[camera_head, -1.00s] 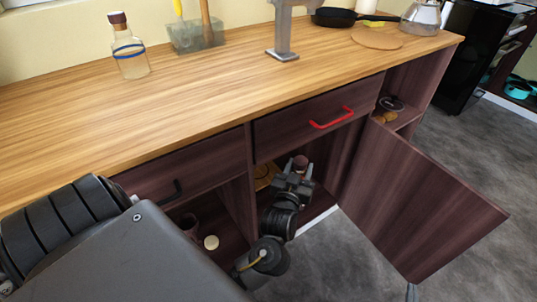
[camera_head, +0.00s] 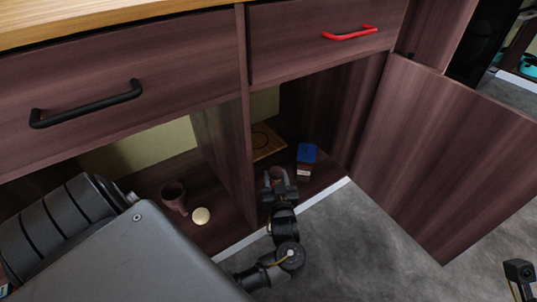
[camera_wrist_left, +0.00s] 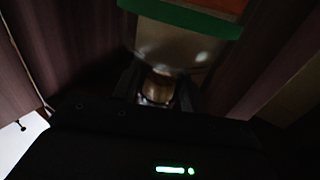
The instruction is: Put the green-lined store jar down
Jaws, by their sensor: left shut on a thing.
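The store jar (camera_wrist_left: 180,45) shows in the left wrist view, with a green band across its pale body and an orange-red part above. A brownish round part sits at its end between the fingers. My left gripper (camera_head: 279,183) is shut on the jar, low in the open right cabinet compartment. In the head view the jar (camera_head: 277,172) is small, mostly hidden by the gripper, and shows a brownish top. I cannot tell whether its base touches the cabinet floor. A dark part at the lower right edge may be my right gripper (camera_head: 520,270); its fingers are unclear.
A blue-topped container (camera_head: 306,154) stands right of the jar, and a wooden board (camera_head: 264,142) lies behind. A divider (camera_head: 226,150) separates the left compartment, with a brown mug (camera_head: 173,196) and pale round thing (camera_head: 201,216). The open door (camera_head: 450,150) stands at right.

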